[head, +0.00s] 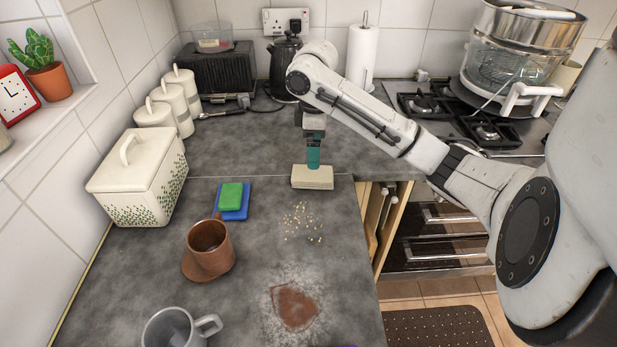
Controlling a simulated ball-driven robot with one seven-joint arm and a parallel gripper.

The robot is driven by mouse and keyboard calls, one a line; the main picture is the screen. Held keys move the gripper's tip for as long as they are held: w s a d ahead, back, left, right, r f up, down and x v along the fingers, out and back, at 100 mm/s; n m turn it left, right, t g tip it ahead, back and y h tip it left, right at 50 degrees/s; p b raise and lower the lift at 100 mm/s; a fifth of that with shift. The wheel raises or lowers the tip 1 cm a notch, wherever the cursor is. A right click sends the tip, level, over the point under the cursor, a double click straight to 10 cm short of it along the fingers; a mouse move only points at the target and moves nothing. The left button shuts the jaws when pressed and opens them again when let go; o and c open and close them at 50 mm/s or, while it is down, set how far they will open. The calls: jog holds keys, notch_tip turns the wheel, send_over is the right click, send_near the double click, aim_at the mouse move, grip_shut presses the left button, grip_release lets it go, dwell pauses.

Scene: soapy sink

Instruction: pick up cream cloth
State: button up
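The cream cloth (312,178) is a folded, flat block on the grey worktop, near the counter's right edge where the cooker side begins. My gripper (313,163) comes down from above, with teal fingers pointing straight down at the middle of the cloth. The fingertips meet or overlap the cloth's top in the head view. I cannot tell whether they touch it, or whether they are open or shut. The cloth appears to rest on the worktop.
Crumbs (302,222) and a brown spill (295,306) lie in front of the cloth. Green and blue sponges (231,197), a brown cup (209,246) and a grey mug (174,330) stand left. A cream bread bin (139,177) is farther left. The hob (465,112) is back right.

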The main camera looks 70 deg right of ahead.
aim_at(313, 172)
notch_tip(313, 172, down, 4)
jog(key=shift+r+b, duration=0.1)
jog(key=shift+b, duration=0.2)
jog(key=shift+w+f+p, duration=0.2)
jog(key=shift+f+p, duration=0.1)
jog(key=shift+f, duration=2.25)
jog(key=c, duration=1.1)
jog(key=shift+o, duration=0.2)
jog(key=shift+r, duration=0.15)
jog(key=shift+r, duration=0.55)
jog(key=s+a+r+p, duration=0.1)
jog(key=s+a+r, duration=0.7)
jog(key=s+r, duration=0.3)
jog(key=shift+s+a+r, duration=0.2)
jog(key=shift+a+r, duration=0.05)
jog(key=shift+r, duration=0.1)
